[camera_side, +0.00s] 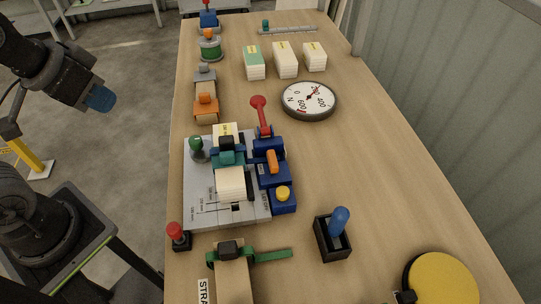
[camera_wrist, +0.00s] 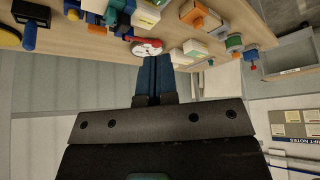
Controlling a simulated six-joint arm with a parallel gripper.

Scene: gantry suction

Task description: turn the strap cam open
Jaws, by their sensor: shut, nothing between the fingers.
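The strap cam (camera_side: 229,248) is a dark block on a green strap (camera_side: 270,255) that crosses a wooden block (camera_side: 234,285) at the near end of the bench in the side view. A partly cut-off label reading "STRA" lies to its left. I cannot make out the cam's angle. My gripper (camera_side: 101,98) is at the upper left of the side view, off the bench's left edge and well away from the cam. In the wrist view its two blue fingers (camera_wrist: 157,64) are together with nothing between them. I cannot make out the strap cam in the wrist view.
A grey fixture plate (camera_side: 198,210) with blue clamp parts and a red lever (camera_side: 260,110) stands behind the strap. A red knob (camera_side: 177,235) is left of it; a black holder with a blue handle (camera_side: 338,225) and a yellow disc (camera_side: 440,280) are right. A dial (camera_side: 309,100) lies farther back.

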